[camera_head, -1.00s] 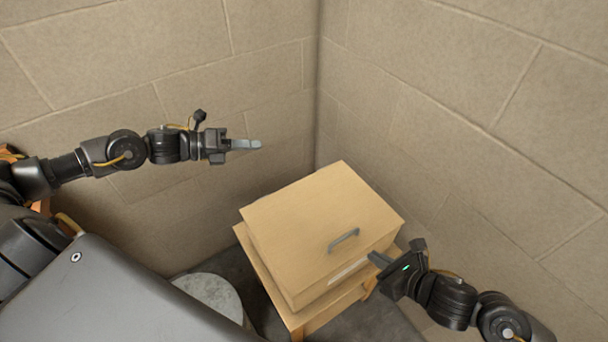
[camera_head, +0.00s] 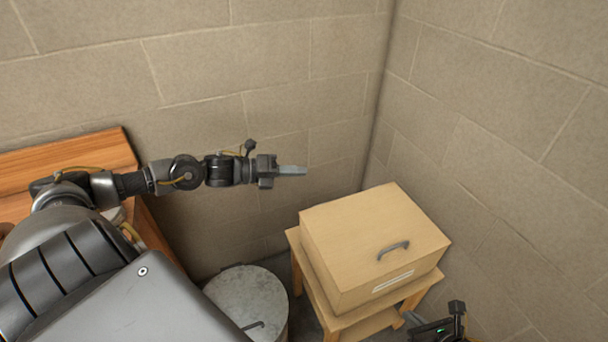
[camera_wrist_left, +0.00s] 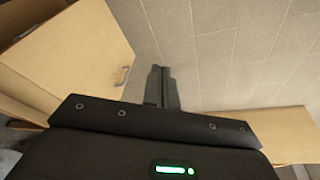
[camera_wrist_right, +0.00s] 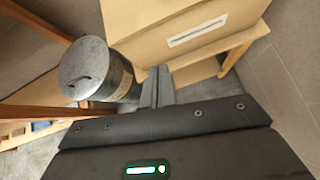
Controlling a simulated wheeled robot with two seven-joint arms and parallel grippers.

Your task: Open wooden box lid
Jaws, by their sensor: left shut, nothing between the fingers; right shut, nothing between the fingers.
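The wooden box (camera_head: 365,285) stands on a small wooden table, with its lid (camera_head: 370,225) lying closed on top. A grey handle (camera_head: 394,249) sits near the lid's front edge, and a pale label (camera_head: 393,281) is on the box front. My left gripper (camera_head: 304,171) is shut and empty, held in the air left of and above the box. My right gripper (camera_head: 416,317) is shut and empty, low beside the box's front right; the picture's bottom edge cuts off its arm. The right wrist view shows its fingers (camera_wrist_right: 157,76) below the box front (camera_wrist_right: 185,30), apart from the handle.
The small table (camera_head: 335,325) stands near the corner of two block walls (camera_head: 300,100). A round metal bin (camera_head: 247,298) with a lid stands left of it. A wooden piece of furniture (camera_head: 75,155) is behind my left arm.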

